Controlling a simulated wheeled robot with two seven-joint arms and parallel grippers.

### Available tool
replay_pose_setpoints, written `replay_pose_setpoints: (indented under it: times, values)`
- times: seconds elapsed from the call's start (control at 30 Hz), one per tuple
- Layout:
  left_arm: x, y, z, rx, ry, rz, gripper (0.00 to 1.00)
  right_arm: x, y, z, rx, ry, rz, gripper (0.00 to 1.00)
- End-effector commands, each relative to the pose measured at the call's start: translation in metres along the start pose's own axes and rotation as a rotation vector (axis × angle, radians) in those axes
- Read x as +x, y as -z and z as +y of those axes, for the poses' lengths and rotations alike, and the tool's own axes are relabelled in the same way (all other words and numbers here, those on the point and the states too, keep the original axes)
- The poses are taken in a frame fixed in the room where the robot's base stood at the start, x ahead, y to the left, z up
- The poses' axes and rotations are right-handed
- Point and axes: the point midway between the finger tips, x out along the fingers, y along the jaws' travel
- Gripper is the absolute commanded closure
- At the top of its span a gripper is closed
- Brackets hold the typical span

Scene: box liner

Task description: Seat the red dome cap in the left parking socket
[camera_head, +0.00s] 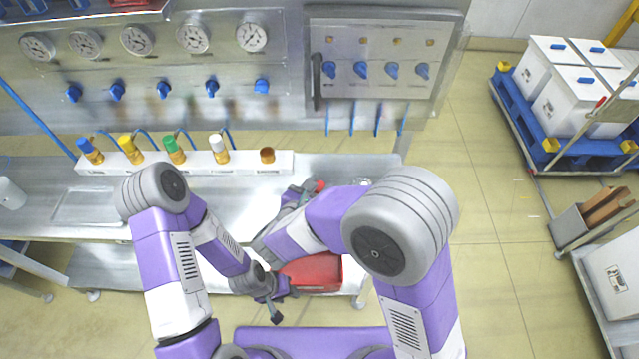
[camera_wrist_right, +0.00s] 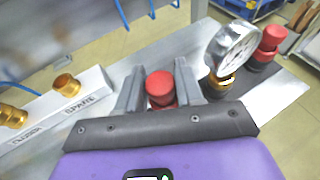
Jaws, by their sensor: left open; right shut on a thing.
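A red dome cap (camera_wrist_right: 160,86) is between the fingers of my right gripper (camera_wrist_right: 160,92) in the right wrist view. The fingers are shut on its sides, and something dark shows just below it. It also shows in the head view (camera_head: 320,186) at the tip of my right gripper. The left parking socket cannot be made out; whether the cap sits in it or above it is unclear. A second red cap (camera_wrist_right: 271,38) stands upright on a dark base to the right. My left gripper (camera_head: 277,303) is open and empty, low in front of the bench, near a red bin.
A dial gauge (camera_wrist_right: 233,48) on a brass fitting stands between the two red caps. A white rail (camera_head: 245,168) holds several coloured caps and a bare brass fitting (camera_head: 267,155), labelled SPARE in the wrist view. The red bin (camera_head: 318,273) lies below the bench edge.

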Motion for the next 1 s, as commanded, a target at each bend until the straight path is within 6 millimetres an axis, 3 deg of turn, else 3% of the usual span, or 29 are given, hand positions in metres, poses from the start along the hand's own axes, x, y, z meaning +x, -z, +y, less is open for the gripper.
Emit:
replay_pose_setpoints:
  times: [0.13,1.0]
  values:
    - [0.0079,0.0004,-0.0029,0.0,0.0,0.0,0.57,0.0033,0.0088,-0.0001,0.0,0.0,0.0,0.93]
    - [0.013,0.0006,-0.0048,0.0,0.0,0.0,0.57,0.0055,0.015,0.0,0.0,0.0,0.0,0.93]
